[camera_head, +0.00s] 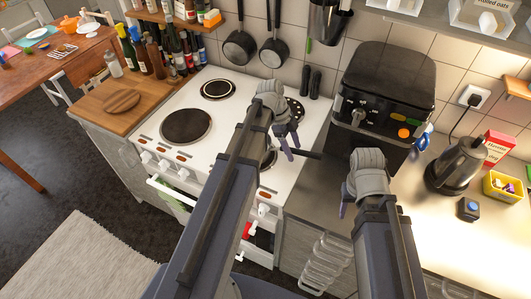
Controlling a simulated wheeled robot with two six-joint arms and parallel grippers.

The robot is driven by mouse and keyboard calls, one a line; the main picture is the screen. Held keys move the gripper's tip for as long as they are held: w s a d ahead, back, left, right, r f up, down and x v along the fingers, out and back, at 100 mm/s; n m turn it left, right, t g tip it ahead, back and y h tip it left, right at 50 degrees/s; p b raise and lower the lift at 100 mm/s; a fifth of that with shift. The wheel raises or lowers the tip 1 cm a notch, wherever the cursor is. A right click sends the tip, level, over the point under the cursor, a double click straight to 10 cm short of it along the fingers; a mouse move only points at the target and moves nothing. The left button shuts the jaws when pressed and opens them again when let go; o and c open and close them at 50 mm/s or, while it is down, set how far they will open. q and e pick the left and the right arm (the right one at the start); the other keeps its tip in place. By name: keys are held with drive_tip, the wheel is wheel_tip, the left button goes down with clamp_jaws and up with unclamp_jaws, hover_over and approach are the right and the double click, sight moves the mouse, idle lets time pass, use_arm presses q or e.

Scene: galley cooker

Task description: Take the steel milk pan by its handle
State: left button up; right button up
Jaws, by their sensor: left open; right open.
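My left gripper (289,144) is open and hangs over the right side of the white cooker top. A short dark bar (310,154), which looks like a pan handle, sticks out to the right just beyond and below its fingers. I cannot tell whether they touch it. No steel pan body is clearly visible; my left arm and gripper cover that part of the cooker, where only a dark round patch (268,158) shows. My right gripper (345,206) is open over the counter to the right of the cooker, its fingers partly hidden by its own wrist.
Two black pans hang on the tiled wall, one left (239,48) and one right (273,53). A black air fryer (385,95) stands behind my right gripper. A kettle (455,165) stands further right. Bottles (155,55) crowd the back left.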

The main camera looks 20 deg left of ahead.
use_arm(q)
drive_tip(key=b+x, duration=0.2)
drive_tip(key=x, duration=0.1)
drive_tip(key=shift+d+f+b, duration=0.2)
drive_tip(key=shift+f+b, duration=0.1)
use_arm(e)
wheel_tip(320, 180, down, 3)
drive_tip(key=shift+f, duration=0.2)
use_arm(q)
drive_tip(key=shift+r, duration=0.1)
use_arm(e)
drive_tip(key=shift+r, duration=0.1)
use_arm(q)
clamp_jaws()
idle(0.6)
